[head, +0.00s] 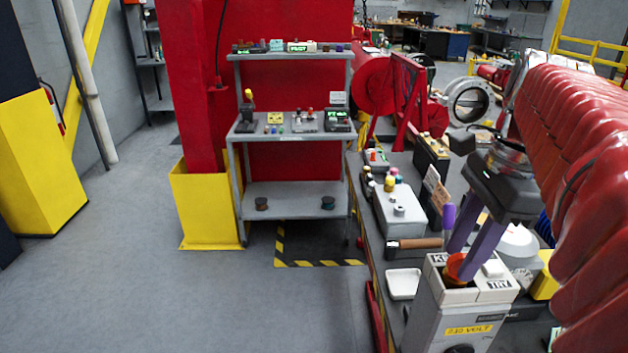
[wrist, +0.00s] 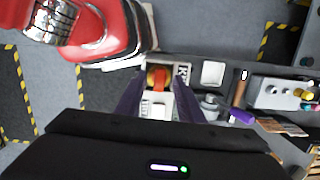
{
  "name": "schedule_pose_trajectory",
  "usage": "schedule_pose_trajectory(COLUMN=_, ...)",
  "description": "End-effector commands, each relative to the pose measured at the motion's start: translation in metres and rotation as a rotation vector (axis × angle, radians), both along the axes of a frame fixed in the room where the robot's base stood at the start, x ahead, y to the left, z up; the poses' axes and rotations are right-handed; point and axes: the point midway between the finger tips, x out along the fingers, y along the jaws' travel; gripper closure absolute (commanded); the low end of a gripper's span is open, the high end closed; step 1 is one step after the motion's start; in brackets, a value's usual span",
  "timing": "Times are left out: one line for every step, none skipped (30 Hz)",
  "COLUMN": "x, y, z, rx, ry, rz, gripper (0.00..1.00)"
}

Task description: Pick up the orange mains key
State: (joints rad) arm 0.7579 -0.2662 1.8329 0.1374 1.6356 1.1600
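The orange mains key (head: 455,266) sits upright in the top of a grey box (head: 452,312) with a yellow "230 VOLT" label. In the wrist view the key (wrist: 158,80) lies between my gripper's two purple fingers. My gripper (head: 463,259) points down over the box top, its fingertips close around the key's height. In the wrist view the gripper (wrist: 158,88) is open, with a gap visible on each side of the key. The fingers partly hide the key in the head view.
A white tray (head: 403,284), a wood-handled tool (head: 414,243) and a grey box with coloured knobs (head: 400,212) stand left of the key box on the bench. A white round item (head: 516,243) stands close to its right. Open floor lies left.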

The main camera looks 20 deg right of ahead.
Motion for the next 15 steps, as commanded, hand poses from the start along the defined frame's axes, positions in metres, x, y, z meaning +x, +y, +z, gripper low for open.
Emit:
schedule_pose_trajectory(x=0.0001, y=0.0011, z=-0.0060, rx=0.000, ry=0.001, rz=0.000, gripper=0.66)
schedule_pose_trajectory(x=0.0003, y=0.0016, z=-0.0086, rx=0.000, ry=0.001, rz=0.000, gripper=0.66)
schedule_pose_trajectory(x=0.0005, y=0.0019, z=-0.0111, rx=0.000, ry=0.001, rz=0.000, gripper=0.66)
schedule_pose_trajectory(x=0.0006, y=0.0020, z=-0.0127, rx=0.000, ry=0.000, rz=0.000, gripper=0.66)
schedule_pose_trajectory(x=0.0008, y=0.0021, z=-0.0137, rx=0.000, ry=0.000, rz=0.000, gripper=0.66)
schedule_pose_trajectory(x=0.0009, y=0.0021, z=-0.0143, rx=0.000, ry=0.000, rz=0.000, gripper=0.66)
schedule_pose_trajectory(x=0.0008, y=0.0020, z=-0.0144, rx=0.000, ry=-0.001, rz=0.000, gripper=0.66)
schedule_pose_trajectory(x=0.0009, y=0.0020, z=-0.0144, rx=0.000, ry=-0.001, rz=0.000, gripper=0.66)
schedule_pose_trajectory(x=0.0009, y=0.0020, z=-0.0143, rx=0.000, ry=-0.001, rz=0.000, gripper=0.66)
schedule_pose_trajectory(x=0.0009, y=0.0020, z=-0.0142, rx=0.000, ry=-0.001, rz=0.000, gripper=0.66)
schedule_pose_trajectory(x=0.0009, y=0.0020, z=-0.0142, rx=0.000, ry=-0.001, rz=0.000, gripper=0.66)
schedule_pose_trajectory(x=0.0009, y=0.0019, z=-0.0141, rx=0.000, ry=-0.001, rz=0.000, gripper=0.66)
schedule_pose_trajectory(x=0.0009, y=0.0019, z=-0.0141, rx=0.000, ry=-0.001, rz=0.000, gripper=0.66)
schedule_pose_trajectory(x=0.0009, y=0.0019, z=-0.0141, rx=0.000, ry=0.000, rz=0.000, gripper=0.66)
schedule_pose_trajectory(x=0.0009, y=0.0019, z=-0.0141, rx=0.000, ry=0.000, rz=0.000, gripper=0.66)
